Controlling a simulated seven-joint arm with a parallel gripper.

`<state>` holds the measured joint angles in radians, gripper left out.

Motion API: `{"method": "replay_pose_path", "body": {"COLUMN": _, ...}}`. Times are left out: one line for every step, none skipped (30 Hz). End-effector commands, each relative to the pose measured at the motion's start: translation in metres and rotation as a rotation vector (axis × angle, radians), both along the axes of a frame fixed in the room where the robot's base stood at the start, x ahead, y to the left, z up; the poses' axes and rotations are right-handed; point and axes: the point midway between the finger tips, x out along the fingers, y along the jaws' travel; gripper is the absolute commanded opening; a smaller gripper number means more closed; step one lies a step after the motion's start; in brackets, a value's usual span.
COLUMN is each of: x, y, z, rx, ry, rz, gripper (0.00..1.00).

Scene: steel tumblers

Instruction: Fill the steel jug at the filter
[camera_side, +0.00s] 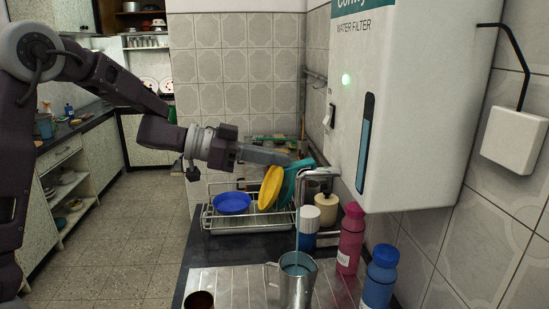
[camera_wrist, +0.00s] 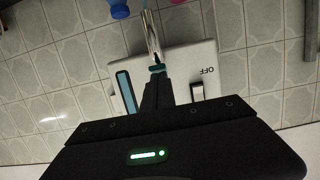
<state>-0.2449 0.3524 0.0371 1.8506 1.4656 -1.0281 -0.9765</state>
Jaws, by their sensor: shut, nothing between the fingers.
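The steel jug (camera_side: 291,287) stands upright on the ribbed drainboard below the filter's tap. A thin pale-blue stream (camera_side: 297,228) falls from the tap into its mouth, and bluish water shows inside, below the rim. The white water filter (camera_side: 425,95) hangs on the wall with a lit green light. Its steel tap (camera_side: 318,172) shows in the wrist view (camera_wrist: 152,35) with a teal ring at its base. My gripper (camera_side: 288,160) is shut and empty, its tips close to the tap; contact is unclear. It also shows in the wrist view (camera_wrist: 157,78).
Pink (camera_side: 351,238) and blue (camera_side: 380,277) bottles stand right of the jug. A dark-rimmed cup (camera_side: 199,300) is at front left. A dish rack (camera_side: 210,222) with blue, yellow and teal plates stands behind. A rocker switch (camera_wrist: 197,91) marked OFF is on the filter.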

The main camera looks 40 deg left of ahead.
Motion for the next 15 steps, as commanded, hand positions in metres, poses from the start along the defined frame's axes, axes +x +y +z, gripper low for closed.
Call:
{"method": "replay_pose_path", "body": {"x": 0.0, "y": 0.0, "z": 0.0, "rx": 0.001, "ry": 0.001, "rz": 0.0, "gripper": 0.0}}
{"method": "replay_pose_path", "body": {"x": 0.0, "y": 0.0, "z": 0.0, "rx": 0.001, "ry": 0.001, "rz": 0.0, "gripper": 0.0}}
{"method": "replay_pose_path", "body": {"x": 0.0, "y": 0.0, "z": 0.0, "rx": 0.001, "ry": 0.001, "rz": 0.0, "gripper": 0.0}}
{"method": "replay_pose_path", "body": {"x": 0.0, "y": 0.0, "z": 0.0, "rx": 0.001, "ry": 0.001, "rz": 0.0, "gripper": 0.0}}
{"method": "replay_pose_path", "body": {"x": 0.0, "y": 0.0, "z": 0.001, "rx": 0.0, "ry": 0.0, "rz": 0.0, "gripper": 0.0}}
{"method": "replay_pose_path", "body": {"x": -0.001, "y": 0.001, "z": 0.003, "rx": 0.001, "ry": -0.001, "rz": 0.0, "gripper": 0.0}}
{"method": "replay_pose_path", "body": {"x": -0.001, "y": 0.001, "z": 0.007, "rx": 0.001, "ry": -0.002, "rz": 0.0, "gripper": 0.0}}
{"method": "replay_pose_path", "body": {"x": -0.002, "y": 0.002, "z": 0.011, "rx": 0.002, "ry": -0.003, "rz": 0.0, "gripper": 0.0}}
{"method": "replay_pose_path", "body": {"x": -0.003, "y": 0.003, "z": 0.018, "rx": 0.003, "ry": -0.006, "rz": 0.0, "gripper": 0.0}}
{"method": "replay_pose_path", "body": {"x": -0.004, "y": 0.004, "z": 0.025, "rx": 0.002, "ry": -0.007, "rz": 0.0, "gripper": 0.0}}
{"method": "replay_pose_path", "body": {"x": -0.005, "y": 0.005, "z": 0.032, "rx": 0.003, "ry": -0.007, "rz": 0.0, "gripper": 0.0}}
{"method": "replay_pose_path", "body": {"x": -0.007, "y": 0.007, "z": 0.041, "rx": 0.004, "ry": -0.008, "rz": 0.0, "gripper": 0.0}}
{"method": "replay_pose_path", "body": {"x": -0.011, "y": 0.013, "z": 0.041, "rx": 0.002, "ry": -0.002, "rz": 0.004, "gripper": 0.0}}
{"method": "replay_pose_path", "body": {"x": -0.017, "y": 0.02, "z": 0.04, "rx": 0.0, "ry": 0.001, "rz": 0.006, "gripper": 0.0}}
{"method": "replay_pose_path", "body": {"x": -0.025, "y": 0.027, "z": 0.04, "rx": 0.0, "ry": 0.001, "rz": 0.006, "gripper": 0.0}}
